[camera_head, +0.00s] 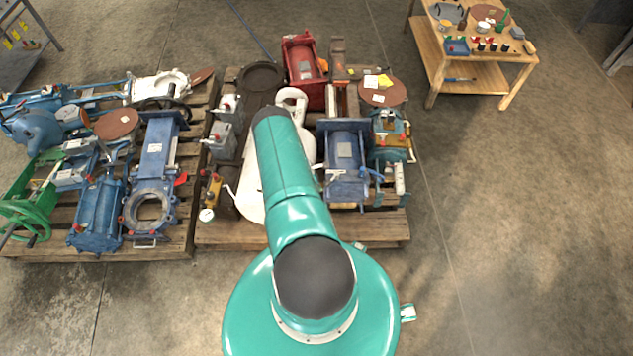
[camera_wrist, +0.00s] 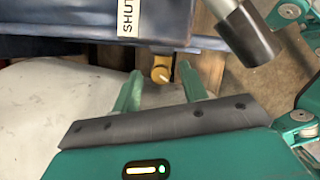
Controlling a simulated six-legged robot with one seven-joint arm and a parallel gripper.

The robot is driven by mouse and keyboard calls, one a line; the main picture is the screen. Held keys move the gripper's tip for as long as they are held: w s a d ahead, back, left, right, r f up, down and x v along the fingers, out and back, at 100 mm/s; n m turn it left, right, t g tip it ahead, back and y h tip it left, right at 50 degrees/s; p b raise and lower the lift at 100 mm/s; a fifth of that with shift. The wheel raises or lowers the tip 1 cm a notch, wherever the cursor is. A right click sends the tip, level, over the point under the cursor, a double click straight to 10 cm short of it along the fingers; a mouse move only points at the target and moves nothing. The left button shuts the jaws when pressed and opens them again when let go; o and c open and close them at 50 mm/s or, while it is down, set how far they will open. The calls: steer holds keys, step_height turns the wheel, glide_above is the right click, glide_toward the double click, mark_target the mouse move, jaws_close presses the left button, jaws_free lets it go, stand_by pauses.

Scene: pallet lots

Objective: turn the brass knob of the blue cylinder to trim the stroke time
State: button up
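In the wrist view the blue cylinder (camera_wrist: 70,45) fills the upper left, with a white label reading "SHUT". The brass knob (camera_wrist: 161,70) juts from under its edge and has a pale mark on its face. My gripper (camera_wrist: 159,73) is open, with one green finger on each side of the knob in the picture. I see a gap on both sides of the knob; the depth between tips and knob is hard to judge. In the head view a blue cylinder (camera_head: 345,165) lies on the middle pallet, right of my arm, which hides my gripper.
A dark round bar (camera_wrist: 245,32) stands close at the upper right of the wrist view. A white body (camera_wrist: 55,100) lies at the left. In the head view, other parts crowd the middle pallet (camera_head: 235,235) and left pallet (camera_head: 180,245). A wooden bench (camera_head: 432,50) stands back right; the right floor is clear.

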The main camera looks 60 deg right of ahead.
steer(key=v, duration=1.4)
steer(key=shift+d+f, duration=0.1)
steer(key=shift+d, duration=0.05)
